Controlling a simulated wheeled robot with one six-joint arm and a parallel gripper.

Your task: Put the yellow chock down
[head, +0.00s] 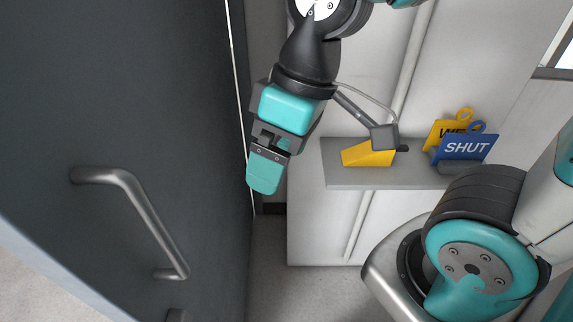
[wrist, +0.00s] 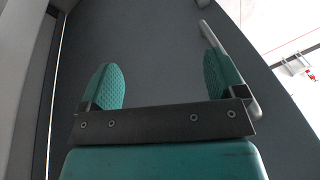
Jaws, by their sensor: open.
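The yellow chock (head: 367,154) is a wedge lying on the grey shelf top (head: 345,178) of a white cabinet in the head view. My wrist camera and its bracket hide part of its right end from above. My gripper (head: 264,180) hangs to the left of the chock, clear of the shelf, close to the dark door. In the wrist view my gripper (wrist: 165,85) shows two teal pads spread wide with nothing between them. The chock does not show in the wrist view.
A dark door (head: 150,110) with a metal bar handle (head: 145,225) fills the left. A blue SHUT sign (head: 466,148) and a yellow sign (head: 440,132) stand in a holder right of the chock. Bare floor (head: 265,250) lies between door and cabinet.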

